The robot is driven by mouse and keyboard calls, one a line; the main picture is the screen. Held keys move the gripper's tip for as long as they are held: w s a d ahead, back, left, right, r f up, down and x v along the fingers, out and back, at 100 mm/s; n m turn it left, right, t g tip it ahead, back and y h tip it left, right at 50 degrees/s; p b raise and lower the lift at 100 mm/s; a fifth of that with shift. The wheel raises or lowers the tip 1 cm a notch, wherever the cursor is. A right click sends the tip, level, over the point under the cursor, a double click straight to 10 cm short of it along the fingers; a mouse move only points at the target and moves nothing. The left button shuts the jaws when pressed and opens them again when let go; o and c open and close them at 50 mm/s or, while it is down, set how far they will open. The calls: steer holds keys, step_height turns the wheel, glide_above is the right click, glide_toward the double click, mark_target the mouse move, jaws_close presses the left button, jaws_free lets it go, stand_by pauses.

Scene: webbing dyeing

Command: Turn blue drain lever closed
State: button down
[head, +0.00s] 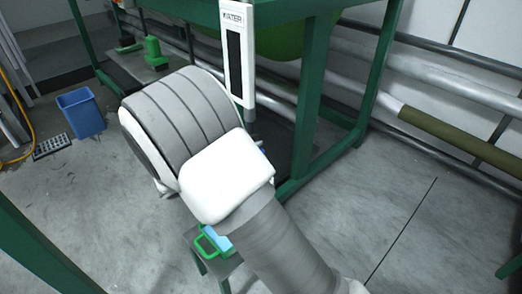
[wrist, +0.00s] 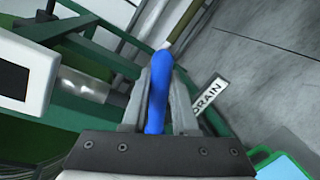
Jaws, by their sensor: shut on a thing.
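The blue drain lever (wrist: 157,92) stands between the two fingers of my gripper (wrist: 160,85) in the wrist view. The fingers are shut on it, and its rounded blue end shows past the fingertips. A white tag reading DRAIN (wrist: 209,95) is just right of the fingers. In the head view my arm hides the fingers and most of the lever; a small bit of blue (head: 262,148) shows at the right edge of my white wrist housing. The lever's pivot and valve are hidden, so I cannot tell its exact angle.
A green frame (head: 309,95) stands close behind my gripper, with a white WATER gauge (head: 238,55) on it. Grey pipes run along the wall at right. A green-handled item (head: 212,240) on a small stand is beside my arm. A blue bin (head: 81,113) stands at left.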

steer(key=shift+s+d+f+m+t+y+b, duration=0.1)
steer(key=shift+s+f+m+t+y+b, duration=0.1)
steer(key=shift+f+m, duration=0.6)
steer(key=shift+s+d+f+m+t+y+b, duration=0.1)
steer(key=shift+d+f+m+t+y+b, duration=0.1)
steer(key=shift+f+m, duration=0.55)
steer(key=shift+s+d+f+m+t+y+b, duration=0.1)
steer(key=shift+f+m+t+y+b, duration=0.1)
steer(key=shift+f+m, duration=0.6)
steer(key=shift+r, duration=0.15)
steer(key=c, duration=0.7)
jaws_free()
steer(key=p+v, duration=0.4)
steer(key=v, duration=1.3)
steer(key=shift+s+a+r+p, duration=0.1)
steer(key=shift+s+a+p, duration=0.1)
steer(key=shift+p, duration=0.15)
steer(key=shift+w+d, duration=0.1)
